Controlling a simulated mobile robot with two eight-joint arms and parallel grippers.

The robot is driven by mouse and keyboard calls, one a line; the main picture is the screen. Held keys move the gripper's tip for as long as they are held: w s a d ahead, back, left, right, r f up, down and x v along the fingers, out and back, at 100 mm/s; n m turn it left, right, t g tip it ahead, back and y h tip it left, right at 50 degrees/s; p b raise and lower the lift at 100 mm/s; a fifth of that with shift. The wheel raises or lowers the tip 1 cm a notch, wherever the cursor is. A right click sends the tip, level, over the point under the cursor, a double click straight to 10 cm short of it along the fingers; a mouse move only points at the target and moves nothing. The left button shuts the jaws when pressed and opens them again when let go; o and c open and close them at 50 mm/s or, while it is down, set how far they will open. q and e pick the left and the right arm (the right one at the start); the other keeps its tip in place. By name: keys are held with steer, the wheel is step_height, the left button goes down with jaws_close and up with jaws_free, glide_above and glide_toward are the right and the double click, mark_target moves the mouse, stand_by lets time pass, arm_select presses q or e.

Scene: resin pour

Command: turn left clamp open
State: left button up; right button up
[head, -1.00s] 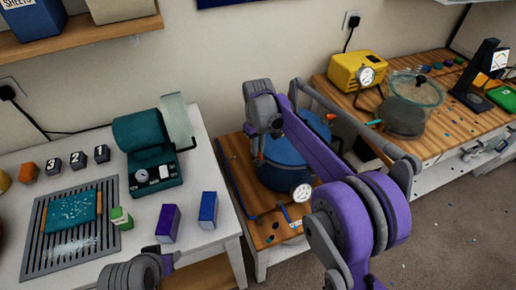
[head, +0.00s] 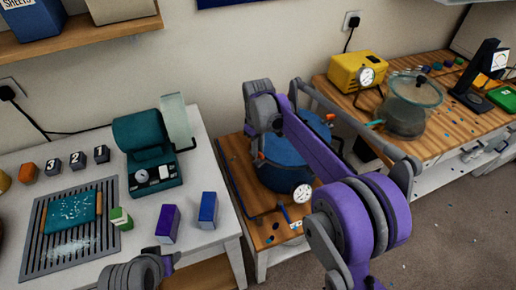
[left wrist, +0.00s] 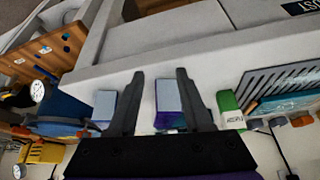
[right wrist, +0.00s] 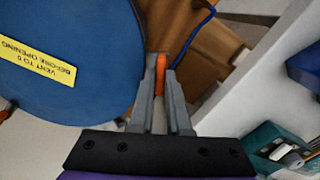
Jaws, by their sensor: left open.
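The blue pot (head: 283,168) stands on the low wooden stand, with a gauge (head: 302,193) at its front. Its blue lid (right wrist: 60,60) fills the left of the right wrist view. The orange left clamp (right wrist: 160,75) is at the lid's edge and also shows in the head view (head: 261,155). My right gripper (right wrist: 161,72) has its fingers close on both sides of this clamp, gripping it. Another orange clamp (head: 330,117) is on the pot's far right side. My left gripper (left wrist: 158,75) is open and empty above the white table.
A purple box (head: 167,224), a blue box (head: 208,210) and a green box (head: 121,219) stand near my left gripper. A teal machine (head: 150,150) is behind them. A yellow pump (head: 357,70) and a clear chamber (head: 408,105) stand on the right bench.

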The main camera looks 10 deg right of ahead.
mark_target(260, 153)
steer(key=o, duration=0.4)
steer(key=shift+o, duration=0.2)
step_height(260, 153, up, 11)
steer(key=shift+p, duration=0.35)
stand_by(0.3)
steer(key=s+d+f+m+t, duration=0.1)
steer(key=s+d+m+t, duration=0.25)
steer(key=s, duration=1.05)
steer(key=s+d+f+m+t, duration=0.1)
steer(key=s+f, duration=0.4)
steer(key=s, duration=0.2)
steer(key=s+d+f+m+t, duration=0.1)
steer(key=s+d+f+m, duration=0.1)
steer(key=s+f, duration=0.3)
steer(key=s, duration=0.3)
steer(key=shift+d+f, duration=0.15)
steer(key=shift+d, duration=0.1)
